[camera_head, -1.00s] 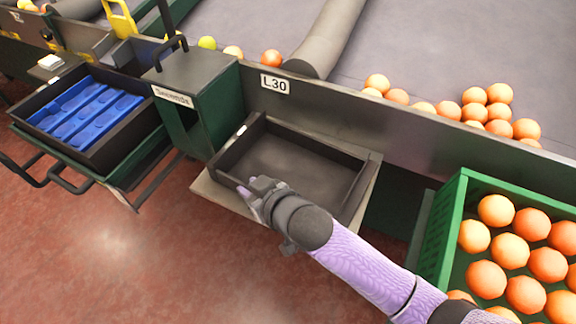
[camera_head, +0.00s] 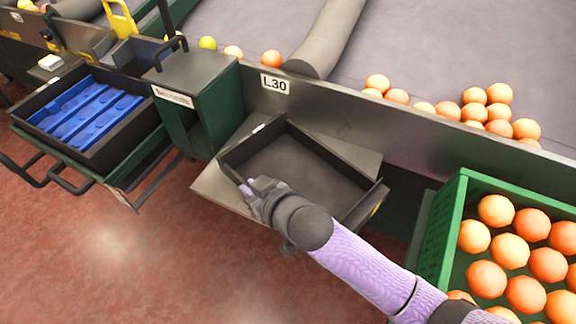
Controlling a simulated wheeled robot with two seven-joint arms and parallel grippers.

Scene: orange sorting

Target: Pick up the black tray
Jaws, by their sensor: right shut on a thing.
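The black tray (camera_head: 305,172) is an empty, shallow, rectangular box at the middle of the head view. It sits turned at an angle over a light board (camera_head: 218,192), and its right end sticks out past the board's edge. My right gripper (camera_head: 250,188) is at the tray's near left side and is shut on the tray's rim there. The fingertips are small in view and partly covered by the wrist. My left gripper is not in view.
A green crate (camera_head: 437,232) full of oranges stands at the right. Another black tray with blue inserts (camera_head: 85,108) is at the left.

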